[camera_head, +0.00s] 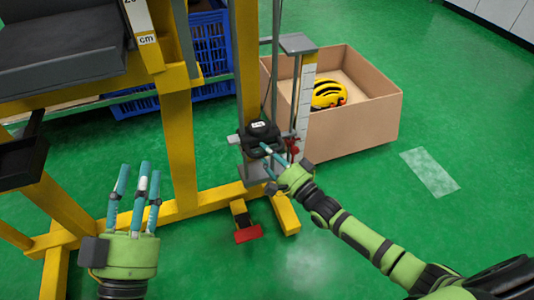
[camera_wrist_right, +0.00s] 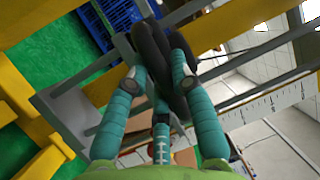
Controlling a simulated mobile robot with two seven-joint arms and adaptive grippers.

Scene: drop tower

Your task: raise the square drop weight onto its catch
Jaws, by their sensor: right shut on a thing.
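The square drop weight (camera_head: 262,130) is a dark block with a small pale label, low on the grey vertical rails of the tower. My right gripper (camera_head: 272,162) reaches it from the front right. In the right wrist view its teal fingers (camera_wrist_right: 160,85) are closed around a black rounded part (camera_wrist_right: 152,45) of the weight. A small red part (camera_head: 293,146) sits just right of the weight; I cannot tell whether it is the catch. My left gripper (camera_head: 138,190) is open and empty at the lower left, fingers pointing up, apart from the tower.
A yellow frame (camera_head: 180,150) stands left of the rails, with a red pedal (camera_head: 248,234) on the floor before it. A cardboard box (camera_head: 350,130) holding a yellow helmet (camera_head: 328,94) stands behind right. Blue crates (camera_head: 213,45) are behind. The green floor at right is clear.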

